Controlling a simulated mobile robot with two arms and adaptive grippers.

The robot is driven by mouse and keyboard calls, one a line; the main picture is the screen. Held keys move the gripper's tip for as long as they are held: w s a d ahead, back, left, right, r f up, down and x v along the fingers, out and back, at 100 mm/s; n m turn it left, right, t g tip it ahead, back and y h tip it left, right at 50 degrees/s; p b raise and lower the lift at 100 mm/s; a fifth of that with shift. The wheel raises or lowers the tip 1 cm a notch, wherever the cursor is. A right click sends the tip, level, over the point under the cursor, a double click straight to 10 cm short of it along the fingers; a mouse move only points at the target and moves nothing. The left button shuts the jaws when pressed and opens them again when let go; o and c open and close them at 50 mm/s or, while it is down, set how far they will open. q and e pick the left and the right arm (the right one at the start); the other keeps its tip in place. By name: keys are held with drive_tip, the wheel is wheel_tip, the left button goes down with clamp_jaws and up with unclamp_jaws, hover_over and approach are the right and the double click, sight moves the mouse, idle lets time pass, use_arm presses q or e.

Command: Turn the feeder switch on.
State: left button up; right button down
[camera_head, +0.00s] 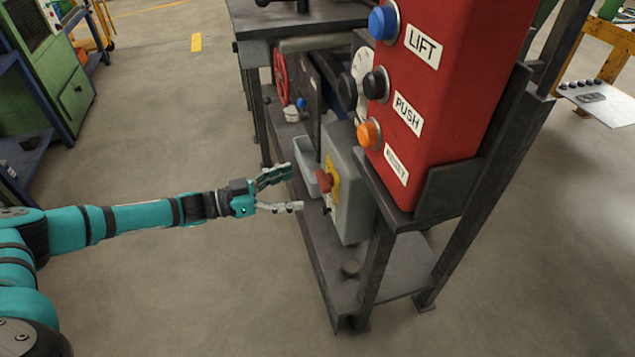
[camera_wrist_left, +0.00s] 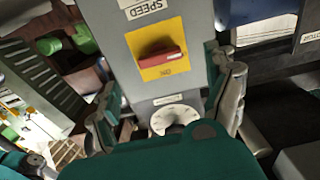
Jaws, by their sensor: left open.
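The switch is a red knob (camera_head: 324,181) on a yellow plate (camera_head: 334,178), fixed to the side of a grey box (camera_head: 356,205) under the red panel. In the left wrist view the red knob (camera_wrist_left: 162,57) lies crosswise on its yellow plate (camera_wrist_left: 155,73), ahead of the fingers. My left gripper (camera_head: 294,189) is open and empty, a little to the left of the knob, with its fingers pointing at it. In the wrist view my left gripper (camera_wrist_left: 168,95) has one finger on each side of the picture, apart from the knob. My right gripper is out of view.
A red panel (camera_head: 460,80) with LIFT and PUSH labels and several buttons stands above the box. A white dial (camera_wrist_left: 174,117) sits on the box beside the switch. A dark metal frame (camera_head: 375,280) surrounds the box.

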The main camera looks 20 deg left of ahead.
sight(318, 182)
use_arm(q)
drive_tip(key=x, duration=0.5)
drive_tip(key=shift+w+d, duration=0.25)
drive_tip(key=shift+d, duration=0.05)
drive_tip(key=shift+w+d, duration=0.25)
drive_tip(key=shift+d, duration=0.05)
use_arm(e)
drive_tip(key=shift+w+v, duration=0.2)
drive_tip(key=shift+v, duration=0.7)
use_arm(q)
drive_tip(key=c, duration=1.2)
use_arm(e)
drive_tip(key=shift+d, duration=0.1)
